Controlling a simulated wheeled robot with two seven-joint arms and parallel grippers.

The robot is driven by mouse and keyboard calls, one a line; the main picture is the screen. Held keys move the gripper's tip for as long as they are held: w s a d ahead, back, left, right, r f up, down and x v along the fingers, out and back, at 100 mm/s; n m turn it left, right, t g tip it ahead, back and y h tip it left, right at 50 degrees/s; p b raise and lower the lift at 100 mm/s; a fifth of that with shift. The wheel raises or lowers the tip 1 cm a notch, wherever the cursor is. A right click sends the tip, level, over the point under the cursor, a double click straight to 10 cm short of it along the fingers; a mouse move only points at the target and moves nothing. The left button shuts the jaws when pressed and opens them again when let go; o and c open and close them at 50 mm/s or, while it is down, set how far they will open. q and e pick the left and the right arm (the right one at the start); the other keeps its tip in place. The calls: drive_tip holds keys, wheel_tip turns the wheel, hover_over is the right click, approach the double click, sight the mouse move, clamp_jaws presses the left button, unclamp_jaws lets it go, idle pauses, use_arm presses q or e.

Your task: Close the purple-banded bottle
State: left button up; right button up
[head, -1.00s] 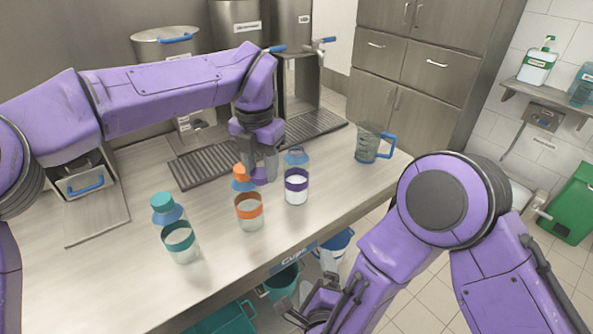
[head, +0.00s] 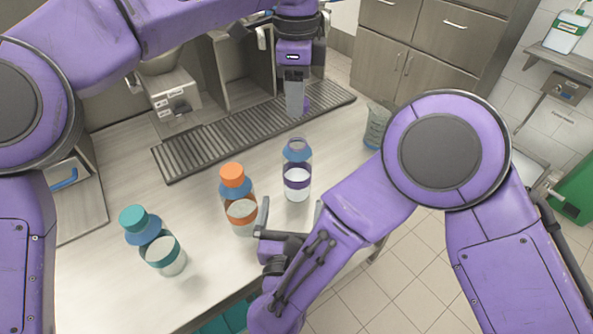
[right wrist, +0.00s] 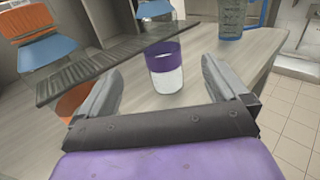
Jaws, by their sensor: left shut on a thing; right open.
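The purple-banded bottle (head: 297,176) stands upright and capless on the counter, with a blue shoulder and white contents. In the right wrist view the bottle (right wrist: 165,70) is ahead, between the finger lines. My left gripper (head: 296,98) is shut on a purple cap (head: 306,103), held up beyond the bottle, over the drip grate in the picture. My right gripper (head: 291,212) is open and empty, on the near side of the bottle, with its fingers pointing towards it. It also shows in the right wrist view (right wrist: 163,90).
The orange-banded bottle (head: 240,210), with orange cap, stands close left of the right gripper. A teal-capped bottle (head: 163,254) stands further left. A measuring jug (head: 376,127) is to the right, partly behind my right arm. The drip grate (head: 215,145) lies behind.

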use_arm(q)
drive_tip(key=shift+s, duration=0.15)
drive_tip(key=shift+w+f, duration=0.1)
drive_tip(key=shift+w, duration=0.2)
use_arm(e)
drive_tip(key=w, duration=0.4)
drive_tip(key=w+d, duration=0.1)
drive_tip(key=w, duration=0.7)
drive_tip(key=shift+w+d, duration=0.1)
drive_tip(key=shift+d, duration=0.05)
drive_tip(key=c, duration=1.5)
use_arm(q)
hover_over(296, 137)
drive_tip(key=shift+f, duration=2.5)
drive_tip(key=shift+f, duration=0.85)
drive_tip(key=shift+f, duration=0.6)
